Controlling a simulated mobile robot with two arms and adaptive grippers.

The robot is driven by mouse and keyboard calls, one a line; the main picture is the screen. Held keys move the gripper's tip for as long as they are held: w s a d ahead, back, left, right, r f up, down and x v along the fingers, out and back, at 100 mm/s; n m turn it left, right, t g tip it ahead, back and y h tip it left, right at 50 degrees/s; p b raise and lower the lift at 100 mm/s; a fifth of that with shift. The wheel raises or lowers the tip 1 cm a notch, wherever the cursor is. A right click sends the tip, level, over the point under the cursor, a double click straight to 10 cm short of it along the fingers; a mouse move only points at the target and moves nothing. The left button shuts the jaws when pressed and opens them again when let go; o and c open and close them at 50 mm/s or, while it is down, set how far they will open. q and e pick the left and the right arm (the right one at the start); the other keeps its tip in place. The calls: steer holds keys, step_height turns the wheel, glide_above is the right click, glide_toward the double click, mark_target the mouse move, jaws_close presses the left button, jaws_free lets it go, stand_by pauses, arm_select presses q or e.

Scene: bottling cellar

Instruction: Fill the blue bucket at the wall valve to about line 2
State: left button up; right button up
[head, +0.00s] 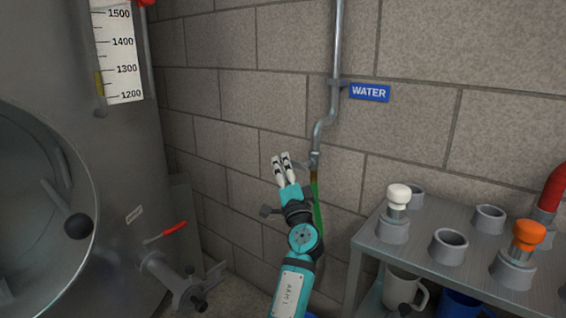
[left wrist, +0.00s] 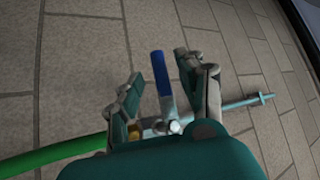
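The wall valve (head: 314,160) sits at the lower end of the grey water pipe, with a green hose (head: 317,205) hanging from it. My left gripper (head: 281,157) is just left of the valve in the head view. In the left wrist view its two fingers (left wrist: 158,82) are apart, with the valve's blue lever (left wrist: 160,72) between them. Gaps show beside the lever, so the gripper looks open. A sliver of blue (head: 311,315) shows at the bottom edge beside my arm; it may be the blue bucket, but its body and fill lines are hidden. My right gripper is out of view.
A blue WATER sign (head: 370,92) is beside the pipe. A metal rack (head: 375,246) with fittings stands at right, a white jug (head: 402,288) and a blue vessel (head: 460,304) below. A steel tank (head: 125,185) with a red-handled outlet (head: 174,228) stands at left.

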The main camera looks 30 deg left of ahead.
arm_select(q)
steer(key=shift+x, duration=1.45)
steer(key=shift+c, duration=0.4)
jaws_close()
